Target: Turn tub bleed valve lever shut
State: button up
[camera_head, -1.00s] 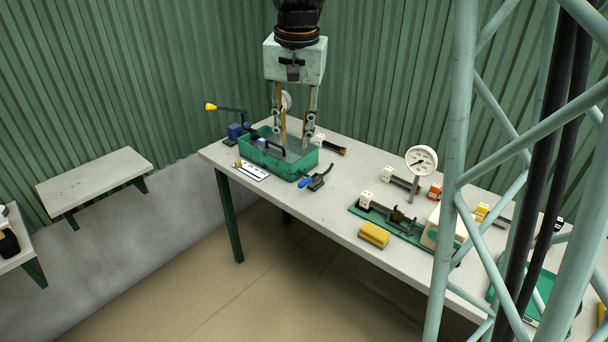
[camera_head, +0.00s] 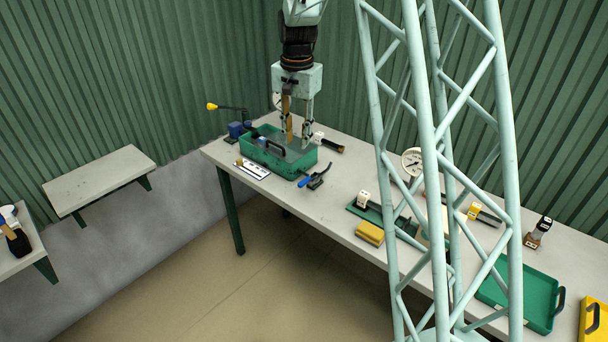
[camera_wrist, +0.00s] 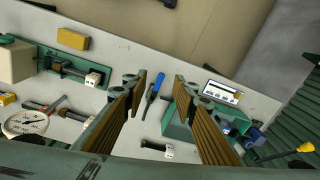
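The green tub (camera_head: 307,160) stands at the left part of the workbench, with a black handle across it. My gripper (camera_head: 298,137) points down above the tub's right side, open and empty. In the wrist view, my gripper (camera_wrist: 160,80) shows both fingers wide apart.
A yellow-tipped lever (camera_head: 212,106) sticks out behind the tub. A white label plate (camera_head: 254,169) lies in front of it, and a black-handled tool (camera_head: 328,146) lies to its right. A yellow block (camera_head: 370,233) and a dial gauge (camera_head: 412,161) are farther right. Bare bench lies between.

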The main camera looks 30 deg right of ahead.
aim_at(304, 181)
jog(key=w+d+f+m+p, duration=0.2)
jog(key=w+d+f+p, duration=0.2)
jog(key=f, duration=0.6)
jog(key=w+d, duration=0.2)
jog(key=shift+w+d+m+g+p, duration=0.15)
jog(key=shift+w+m+g+p, duration=0.15)
jog(key=shift+w+m+g, duration=0.1)
jog(key=shift+f, duration=0.15)
jog(key=shift+f+p, duration=0.9)
jog(key=shift+f, duration=5.85)
jog(key=shift+c, duration=0.4)
grip_shut()
